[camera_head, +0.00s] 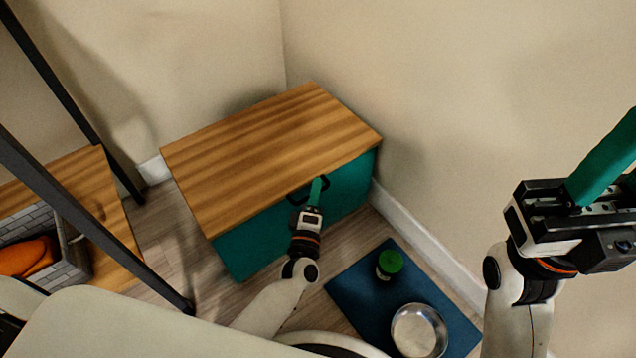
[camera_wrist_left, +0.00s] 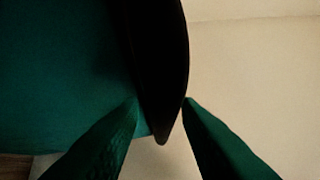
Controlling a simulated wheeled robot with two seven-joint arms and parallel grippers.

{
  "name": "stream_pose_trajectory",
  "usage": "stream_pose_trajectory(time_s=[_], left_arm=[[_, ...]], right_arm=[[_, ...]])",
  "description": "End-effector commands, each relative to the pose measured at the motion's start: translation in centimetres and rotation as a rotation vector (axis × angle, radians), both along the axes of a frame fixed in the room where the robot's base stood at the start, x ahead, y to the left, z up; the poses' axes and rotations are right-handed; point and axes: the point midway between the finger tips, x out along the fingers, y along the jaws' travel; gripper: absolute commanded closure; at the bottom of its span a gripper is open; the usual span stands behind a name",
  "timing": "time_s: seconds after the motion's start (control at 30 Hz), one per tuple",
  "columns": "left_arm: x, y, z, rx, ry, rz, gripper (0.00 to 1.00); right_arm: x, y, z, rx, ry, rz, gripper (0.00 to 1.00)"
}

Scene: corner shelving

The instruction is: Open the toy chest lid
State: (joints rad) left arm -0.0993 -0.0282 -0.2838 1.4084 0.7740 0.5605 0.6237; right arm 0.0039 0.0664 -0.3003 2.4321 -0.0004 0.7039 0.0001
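The toy chest is a teal box with a wood-grain lid (camera_head: 270,145), standing in the corner. The lid lies flat and closed on the teal front (camera_head: 345,190). A black handle (camera_head: 296,196) is on the front near the lid's edge. My left gripper (camera_head: 318,186) is at this handle. In the left wrist view its two green fingers (camera_wrist_left: 162,100) stand apart, with the dark handle (camera_wrist_left: 160,60) between their tips. I cannot tell whether they touch it. My right gripper (camera_head: 608,158) is raised at the right, away from the chest. Its finger gap is hidden.
A blue mat (camera_head: 350,283) on the floor holds a green-lidded jar (camera_head: 389,263) and a metal bowl (camera_head: 418,331). A black-framed shelf (camera_head: 60,175) with a grey bin (camera_head: 72,245) and an orange item (camera_head: 25,257) stands left. Walls close in behind and right of the chest.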

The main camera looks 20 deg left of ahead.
Motion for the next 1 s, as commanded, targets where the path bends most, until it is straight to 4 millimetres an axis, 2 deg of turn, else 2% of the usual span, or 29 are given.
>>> stream_pose_trajectory(time_s=[0.17, 0.37, 0.73, 0.93, 1.0], left_arm=[[0.0, 0.0, 0.0, 0.0, 0.0, 0.0, 0.69], [0.0, 0.0, 0.0, 0.0, 0.0, 0.0, 1.0], [0.0, 0.0, 0.1, -0.002, 0.002, 0.0, 1.0], [0.0, 0.0, 1.0, -0.013, 0.01, 0.0, 1.0], [0.1, 0.1, 1.5, -0.021, 0.016, 0.0, 1.0]], right_arm=[[0.1, 0.0, -0.2, 0.0, 0.01, 0.0, 0.64], [0.1, 0.0, -0.4, -0.001, 0.016, 0.0, 0.64], [0.1, 0.0, -0.1, -0.001, 0.012, 0.0, 0.64], [-0.1, -0.1, 0.8, 0.002, 0.006, 0.002, 0.64], [0.1, -0.1, -0.1, 0.001, 0.047, 0.001, 0.64]])
